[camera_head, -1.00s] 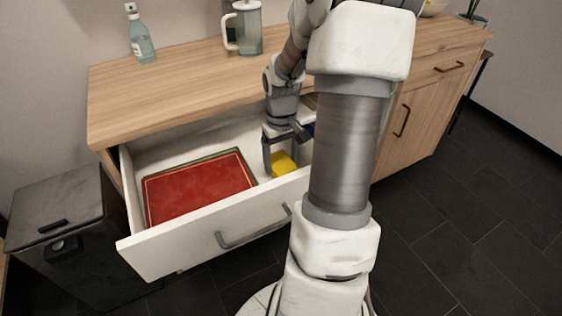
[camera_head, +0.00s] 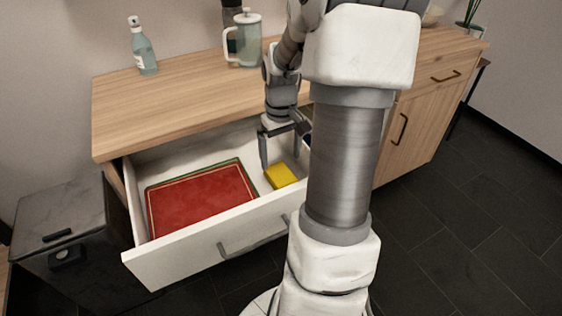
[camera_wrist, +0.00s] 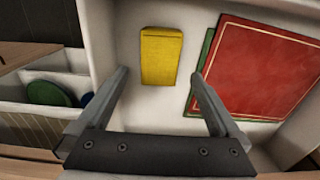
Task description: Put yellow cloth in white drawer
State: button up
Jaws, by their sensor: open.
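The yellow cloth (camera_head: 281,175), a folded block shape, lies flat on the floor of the open white drawer (camera_head: 205,234). In the wrist view the cloth (camera_wrist: 161,56) lies beyond my fingertips, with bare drawer floor around it. My gripper (camera_head: 282,150) is above the drawer, open and empty, apart from the cloth. In the wrist view my gripper (camera_wrist: 158,74) shows its two fingers spread wide with nothing between them. My arm hides the drawer's right end in the head view.
A red board (camera_head: 200,200) with a green one under it lies left of the cloth in the drawer. A bottle (camera_head: 143,50) and a glass jug (camera_head: 247,42) stand on the wooden counter (camera_head: 190,98). A dark bin (camera_head: 65,230) stands at left.

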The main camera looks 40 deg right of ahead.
aim_at(281, 174)
notch_tip(281, 174, up, 6)
jog(key=p, duration=0.1)
jog(key=shift+p, duration=0.3)
jog(key=shift+r, duration=0.1)
